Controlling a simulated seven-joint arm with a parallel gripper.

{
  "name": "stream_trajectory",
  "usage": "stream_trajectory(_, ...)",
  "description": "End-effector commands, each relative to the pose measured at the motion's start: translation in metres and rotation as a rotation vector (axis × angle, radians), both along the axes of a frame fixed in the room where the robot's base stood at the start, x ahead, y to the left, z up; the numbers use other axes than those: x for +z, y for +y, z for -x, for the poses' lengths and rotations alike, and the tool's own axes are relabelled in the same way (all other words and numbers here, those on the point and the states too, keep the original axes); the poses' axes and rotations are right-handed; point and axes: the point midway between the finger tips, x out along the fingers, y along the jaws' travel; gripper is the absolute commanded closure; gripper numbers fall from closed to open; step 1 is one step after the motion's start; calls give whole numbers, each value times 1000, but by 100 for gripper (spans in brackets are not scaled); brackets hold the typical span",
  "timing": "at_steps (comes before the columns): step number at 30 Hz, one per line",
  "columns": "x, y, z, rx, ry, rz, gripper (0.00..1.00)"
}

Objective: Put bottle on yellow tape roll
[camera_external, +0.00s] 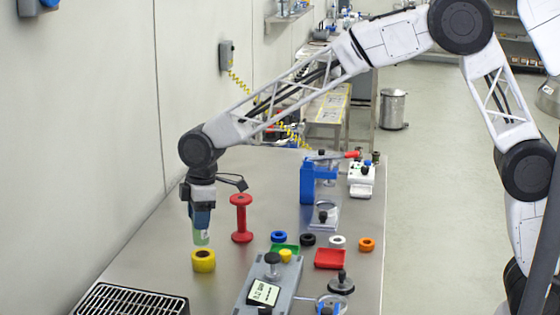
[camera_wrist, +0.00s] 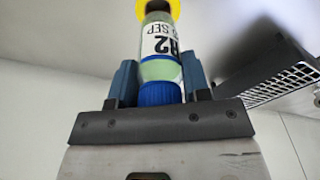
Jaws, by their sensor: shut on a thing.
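The bottle is pale green with a blue cap and a white label, and it shows in the wrist view (camera_wrist: 161,55). My gripper (camera_wrist: 160,80) is shut on it near the blue cap, with one blue finger on each side. In the external view my gripper (camera_external: 201,218) points down and the bottle's green lower part (camera_external: 201,238) hangs below the fingers. The yellow tape roll (camera_external: 203,261) is directly under the bottle in the external view. In the wrist view the roll (camera_wrist: 158,8) shows at the bottle's far end. I cannot tell whether they touch.
A red spool (camera_external: 241,218) stands close to the right of my gripper. A black grate (camera_external: 130,300) lies at the front left. A grey device (camera_external: 268,285), a red tray (camera_external: 330,258) and a blue press (camera_external: 308,182) stand to the right. The wall is on the left.

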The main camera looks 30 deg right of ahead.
Motion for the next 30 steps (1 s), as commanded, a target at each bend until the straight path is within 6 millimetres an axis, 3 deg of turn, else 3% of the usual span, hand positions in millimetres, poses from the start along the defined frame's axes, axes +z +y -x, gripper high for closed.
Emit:
stream_trajectory(9,-29,0,0,0,1,2,81)
stream_trajectory(23,-32,0,0,0,0,1,81)
stream_trajectory(24,-32,0,0,0,0,0,51)
stream_trajectory(28,-32,0,0,0,0,0,31)
stream_trajectory(30,-32,0,0,0,0,1,31)
